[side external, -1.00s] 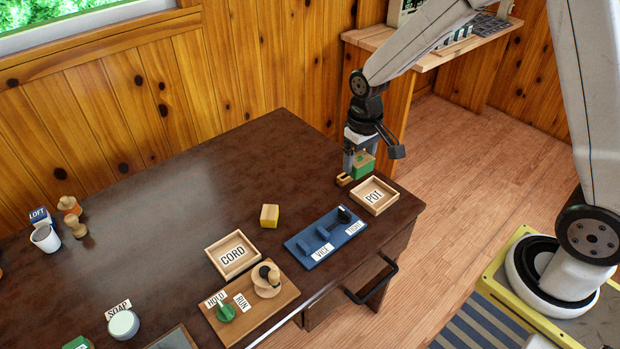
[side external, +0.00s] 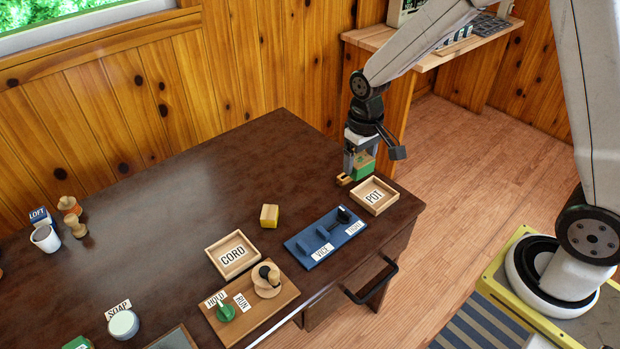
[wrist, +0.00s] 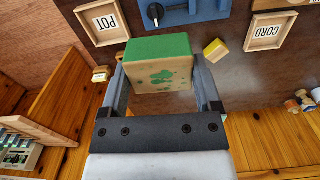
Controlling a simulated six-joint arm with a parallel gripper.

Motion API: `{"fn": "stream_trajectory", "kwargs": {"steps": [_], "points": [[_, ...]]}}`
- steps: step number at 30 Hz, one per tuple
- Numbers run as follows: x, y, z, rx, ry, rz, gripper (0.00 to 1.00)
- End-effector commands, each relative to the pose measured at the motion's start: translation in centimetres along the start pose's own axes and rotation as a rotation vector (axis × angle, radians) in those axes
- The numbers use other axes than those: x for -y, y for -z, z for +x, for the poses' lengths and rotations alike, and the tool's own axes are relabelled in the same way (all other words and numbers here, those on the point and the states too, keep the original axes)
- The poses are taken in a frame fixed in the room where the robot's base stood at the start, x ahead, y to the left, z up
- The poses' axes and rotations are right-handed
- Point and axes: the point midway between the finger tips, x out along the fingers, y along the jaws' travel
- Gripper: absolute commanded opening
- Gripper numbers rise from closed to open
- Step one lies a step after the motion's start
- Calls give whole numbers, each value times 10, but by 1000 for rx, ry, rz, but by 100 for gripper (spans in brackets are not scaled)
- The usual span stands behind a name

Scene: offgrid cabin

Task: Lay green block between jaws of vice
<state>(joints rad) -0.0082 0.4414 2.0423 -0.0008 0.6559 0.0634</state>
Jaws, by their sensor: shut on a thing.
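The green block (side external: 367,165) is in my gripper (side external: 360,168), at the far right end of the dark desk. In the wrist view the block (wrist: 160,76) has a green top and a pale wooden face with a green print. It sits between the two fingers of my gripper (wrist: 162,84), which are shut on it. The vice (side external: 325,238) is a blue base with blue jaws, a dark handle and labels, nearer the desk's front edge. In the wrist view part of the vice (wrist: 195,12) shows beyond the block. I cannot tell the block's height above the desk.
The POT tray (side external: 374,195) lies between my gripper and the desk's right edge. A yellow block (side external: 269,216) and the CORD tray (side external: 231,255) are left of the vice. A small wooden piece (side external: 343,180) is close beside my gripper. The desk's back middle is clear.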

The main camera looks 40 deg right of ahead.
Motion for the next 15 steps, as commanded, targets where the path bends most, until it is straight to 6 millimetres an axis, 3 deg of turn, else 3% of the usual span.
{"fn": "stream_trajectory", "kwargs": {"steps": [15], "points": [[27,13,19,1,0,422,15]]}}
